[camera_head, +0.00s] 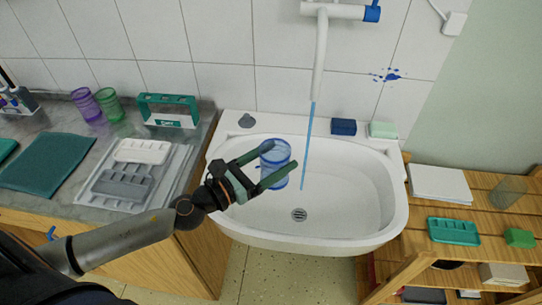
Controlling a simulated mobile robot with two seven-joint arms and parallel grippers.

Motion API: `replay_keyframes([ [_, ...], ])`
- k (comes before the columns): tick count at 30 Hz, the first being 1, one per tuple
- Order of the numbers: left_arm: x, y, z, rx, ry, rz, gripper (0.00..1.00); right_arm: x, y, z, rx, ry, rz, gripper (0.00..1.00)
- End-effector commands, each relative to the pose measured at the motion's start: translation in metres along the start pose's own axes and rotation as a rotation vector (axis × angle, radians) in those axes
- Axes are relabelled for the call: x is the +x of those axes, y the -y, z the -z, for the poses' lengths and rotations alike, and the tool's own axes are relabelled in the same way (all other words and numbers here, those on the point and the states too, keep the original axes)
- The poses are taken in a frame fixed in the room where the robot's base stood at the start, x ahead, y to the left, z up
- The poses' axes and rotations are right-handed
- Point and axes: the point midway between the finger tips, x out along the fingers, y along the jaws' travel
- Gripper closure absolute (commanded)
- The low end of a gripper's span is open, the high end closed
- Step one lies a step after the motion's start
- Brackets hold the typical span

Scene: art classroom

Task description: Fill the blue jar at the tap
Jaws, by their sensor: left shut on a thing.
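The blue jar (274,172) is a clear blue-tinted cup, upright over the left part of the white sink basin (345,205). My left gripper (278,170) is shut on it, with its fingers around the jar's sides. The tap (320,50) is white with a blue knob, on the tiled wall. A thin blue stream of water (308,145) falls from its spout into the basin, just right of the jar and apart from it. I cannot tell whether the jar holds water. My right gripper does not show.
A dark blue sponge (343,127) and a pale green one (382,130) lie on the sink's back ledge. Purple (86,104) and green cups (109,106), a teal rack (168,110) and trays (124,185) stand on the left counter. A wooden shelf (405,255) stands right of the sink.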

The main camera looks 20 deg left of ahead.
Motion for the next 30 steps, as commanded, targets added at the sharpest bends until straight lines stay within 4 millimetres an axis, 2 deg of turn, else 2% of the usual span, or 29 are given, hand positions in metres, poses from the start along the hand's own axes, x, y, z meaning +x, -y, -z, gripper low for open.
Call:
replay_keyframes([
  [12, 0.048, -0.013, -0.003, 0.0, 0.003, 0.0, 0.78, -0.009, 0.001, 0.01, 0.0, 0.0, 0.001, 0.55],
  [18, 0.066, -0.018, -0.002, 0.0, 0.002, -0.002, 0.78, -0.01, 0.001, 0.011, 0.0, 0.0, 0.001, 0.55],
  [30, 0.075, -0.02, -0.001, 0.0, 0.001, 0.0, 0.78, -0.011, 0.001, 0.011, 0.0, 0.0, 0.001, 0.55],
])
